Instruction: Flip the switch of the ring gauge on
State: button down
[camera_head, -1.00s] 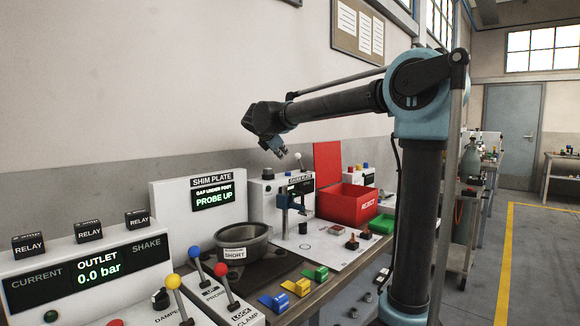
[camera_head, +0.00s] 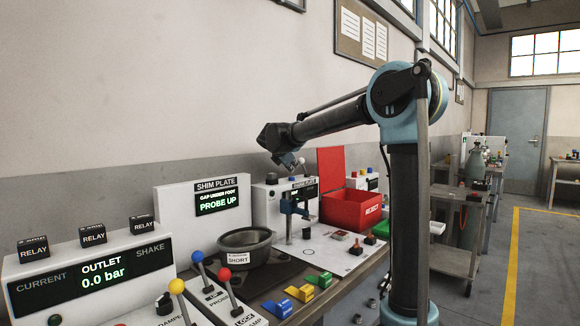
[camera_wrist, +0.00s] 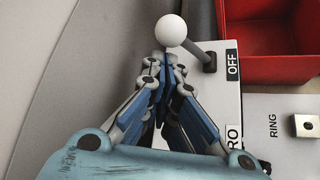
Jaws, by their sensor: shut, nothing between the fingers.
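The switch is a lever with a white ball (camera_wrist: 170,30) in the wrist view. Its dark stem leans left from its foot on a white panel, beside an OFF label (camera_wrist: 232,65). A RING label (camera_wrist: 272,125) lies to the lower right. My gripper (camera_wrist: 166,58) is shut and empty, its fingertips just below the ball in the picture; I cannot tell whether they touch. In the head view my gripper (camera_head: 292,167) hangs over the white gauge box (camera_head: 270,204), close to the small white ball (camera_head: 301,160). The RING label is too small to read there.
A red bin (camera_head: 350,207) stands right of the gauge box; it also shows in the wrist view (camera_wrist: 270,55). The shim plate panel (camera_head: 172,221), a round dark pot (camera_head: 245,249) and several coloured levers lie left. A wall runs behind the bench.

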jog(key=shift+w+d+f, duration=0.15)
jog(key=shift+w+f, duration=0.2)
jog(key=shift+w, duration=0.25)
